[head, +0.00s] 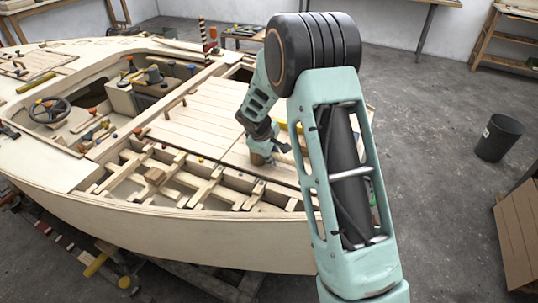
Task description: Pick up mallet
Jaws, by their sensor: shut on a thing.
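My gripper (262,147) is low over the plywood hull's deck planks, right of the picture's middle part of the hull. It is shut on a small brown wooden piece that looks like the mallet (259,158). Only a short, blunt part of the mallet shows below the fingers. The rest of it is hidden, and I cannot tell whether it touches the deck.
The plywood hull (160,222) fills the left and middle, with open ribbed compartments (150,180) in front. A steering wheel (49,110) and tools lie farther left.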

